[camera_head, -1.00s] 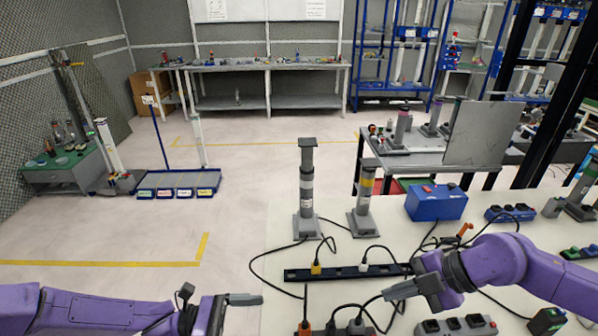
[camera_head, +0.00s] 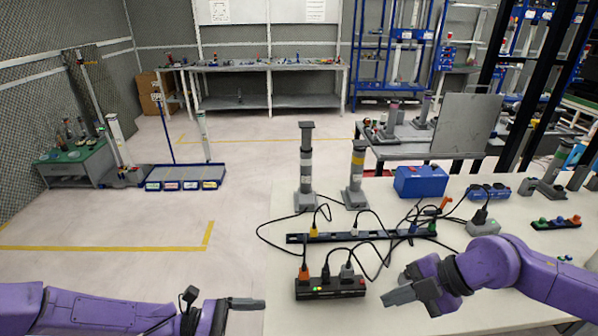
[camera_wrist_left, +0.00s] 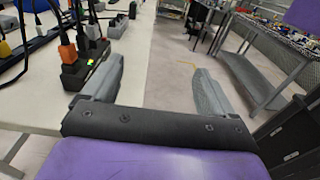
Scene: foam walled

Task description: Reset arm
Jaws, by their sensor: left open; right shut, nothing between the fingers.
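My left gripper (camera_head: 245,303) reaches in at the bottom left of the head view, over the floor just left of the white table's edge. In the left wrist view its two grey fingers (camera_wrist_left: 157,85) stand wide apart with nothing between them. My right gripper (camera_head: 400,290) is over the white table (camera_head: 290,262), its fingers together and empty. It is just right of a black power strip (camera_head: 330,289) and apart from it in the picture.
Behind that strip lies a longer dark strip (camera_head: 372,235) with plugs and loose black cables. Two grey posts (camera_head: 306,165) (camera_head: 355,175) and a blue box (camera_head: 420,181) stand farther back. Open floor (camera_head: 120,215) lies left of the table.

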